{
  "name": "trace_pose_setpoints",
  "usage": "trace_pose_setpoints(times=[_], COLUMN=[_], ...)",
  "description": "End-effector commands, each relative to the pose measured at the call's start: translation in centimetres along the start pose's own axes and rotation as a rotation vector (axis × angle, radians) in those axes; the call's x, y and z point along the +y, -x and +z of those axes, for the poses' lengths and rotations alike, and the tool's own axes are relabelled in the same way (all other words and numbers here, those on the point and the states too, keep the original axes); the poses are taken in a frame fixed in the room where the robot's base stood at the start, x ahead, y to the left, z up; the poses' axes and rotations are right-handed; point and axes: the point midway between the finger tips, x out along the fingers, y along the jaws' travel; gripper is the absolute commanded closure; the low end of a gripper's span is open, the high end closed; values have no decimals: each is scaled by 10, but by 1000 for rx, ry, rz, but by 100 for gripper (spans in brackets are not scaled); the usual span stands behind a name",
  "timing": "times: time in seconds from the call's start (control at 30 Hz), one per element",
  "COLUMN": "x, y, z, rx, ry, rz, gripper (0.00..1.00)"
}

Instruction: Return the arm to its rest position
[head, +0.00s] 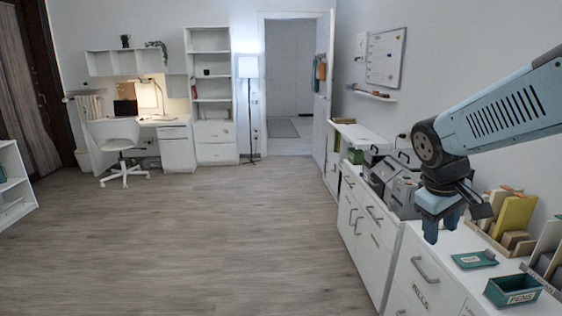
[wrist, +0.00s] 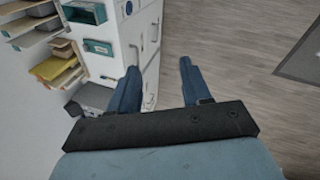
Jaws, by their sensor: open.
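My gripper (head: 442,222) hangs from my light blue arm at the right of the head view, above the front part of the white cabinet top. In the wrist view my gripper (wrist: 158,84) shows two blue fingers set well apart, with nothing between them. The fingers point down over the cabinet's front edge and the floor. The gripper touches nothing that I can see.
White cabinets (head: 352,220) run along the right wall. On them are a green pens box (head: 513,291), a small green tray (head: 474,259), yellow folders (head: 514,212) and grey machines (head: 402,190). The wooden floor (head: 210,245) is clear. A desk chair (head: 118,140) stands far left.

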Motion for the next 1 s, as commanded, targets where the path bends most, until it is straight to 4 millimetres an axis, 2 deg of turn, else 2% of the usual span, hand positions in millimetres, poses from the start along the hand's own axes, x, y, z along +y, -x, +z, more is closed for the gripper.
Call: trace_pose_setpoints(times=[0.03,0.3,0.5,0.7,1.0], x=[-6,-47,-70,-80,-81], y=[11,61,88,98,98], z=[2,14,22,25,25], rx=[40,230,330,367,368], ry=[-40,-261,-373,-415,-417], rz=[-13,-120,-192,-223,-225], gripper=[52,52,52,52,52])
